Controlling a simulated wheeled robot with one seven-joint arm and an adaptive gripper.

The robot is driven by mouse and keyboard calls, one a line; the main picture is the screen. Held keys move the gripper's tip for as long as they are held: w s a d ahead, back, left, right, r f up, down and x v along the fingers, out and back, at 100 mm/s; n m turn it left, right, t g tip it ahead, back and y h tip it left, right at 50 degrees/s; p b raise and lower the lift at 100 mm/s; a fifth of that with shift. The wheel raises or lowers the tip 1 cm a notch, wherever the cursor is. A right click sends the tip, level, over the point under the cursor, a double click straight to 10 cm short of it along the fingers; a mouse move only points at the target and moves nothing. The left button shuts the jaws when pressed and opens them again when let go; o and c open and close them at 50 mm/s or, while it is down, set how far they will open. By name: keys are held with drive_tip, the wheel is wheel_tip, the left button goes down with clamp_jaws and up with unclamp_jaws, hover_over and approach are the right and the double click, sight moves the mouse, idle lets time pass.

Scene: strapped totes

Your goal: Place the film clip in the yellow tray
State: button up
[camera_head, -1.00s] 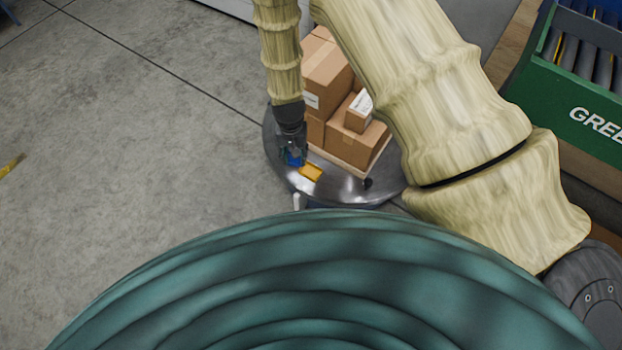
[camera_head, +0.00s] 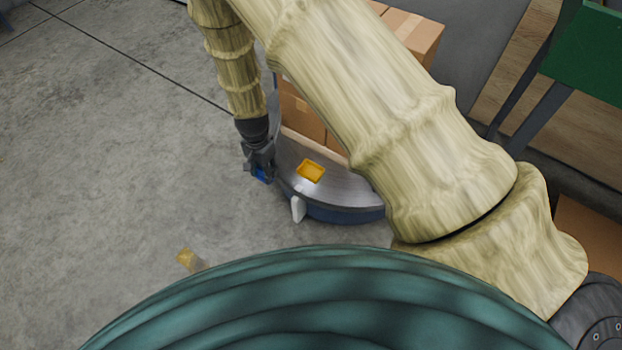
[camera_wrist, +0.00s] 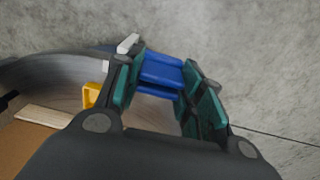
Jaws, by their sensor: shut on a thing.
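The blue film clip (camera_wrist: 160,72) is between the teal-padded fingers of my gripper (camera_wrist: 168,88) in the wrist view. In the head view, my gripper (camera_head: 259,168) points down at the left rim of a round grey platform, and a bit of the blue clip (camera_head: 262,175) shows at its tip. The gripper is shut on the clip. The small yellow tray (camera_head: 311,162) lies on the platform, to the right of the gripper and apart from it. The tray looks empty in the head view. In the wrist view, only part of the tray (camera_wrist: 91,96) shows, behind the left finger.
The round platform (camera_head: 345,193) also bears stacked cardboard boxes (camera_head: 302,112), partly hidden by my arm. A white piece (camera_head: 297,209) stands at its front edge. A yellowish piece (camera_head: 189,260) shows on the floor. Open floor (camera_head: 110,170) lies to the left.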

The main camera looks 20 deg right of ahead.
drive_tip(key=shift+w+f, duration=0.1)
drive_tip(key=shift+f, duration=0.25)
drive_tip(key=d+b, duration=0.1)
drive_tip(key=d, duration=0.4)
drive_tip(key=w+d+f+b, duration=0.1)
drive_tip(key=d+b, duration=0.1)
drive_tip(key=d, duration=0.3)
drive_tip(key=d+b, duration=0.1)
drive_tip(key=d, duration=0.4)
drive_tip(key=shift+w+d+f, duration=0.1)
drive_tip(key=shift+w+f, duration=0.15)
drive_tip(key=shift+w, duration=0.1)
drive_tip(key=shift+d, duration=0.15)
drive_tip(key=shift+f+b, duration=1.1)
drive_tip(key=shift+f, duration=0.6)
drive_tip(key=shift+f, duration=0.15)
drive_tip(key=o, duration=1)
wheel_tip(320, 180, up, 12)
drive_tip(key=p, duration=0.4)
